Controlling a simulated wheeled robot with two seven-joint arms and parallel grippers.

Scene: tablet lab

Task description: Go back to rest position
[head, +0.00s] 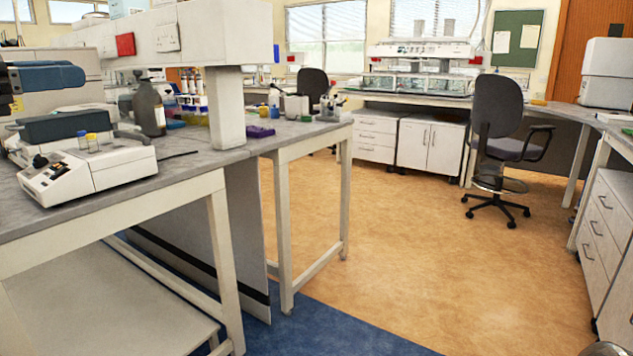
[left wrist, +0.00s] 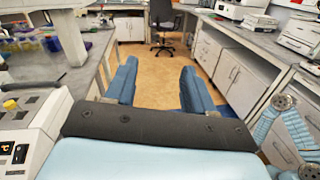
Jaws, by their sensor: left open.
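My left gripper (left wrist: 157,85) shows in the left wrist view as two blue fingers standing well apart, with nothing between them. Beyond the fingers lie the tan floor and an office chair. A light blue arm part of mine shows at the right of the left wrist view. My right gripper cannot be made out in either view.
A grey-topped bench (head: 150,190) with a white instrument (head: 85,175) and two capped vials stands close on the left. A white drawer cabinet (head: 605,240) stands on the right. The tan floor (head: 410,230) between is clear up to the office chair (head: 497,110).

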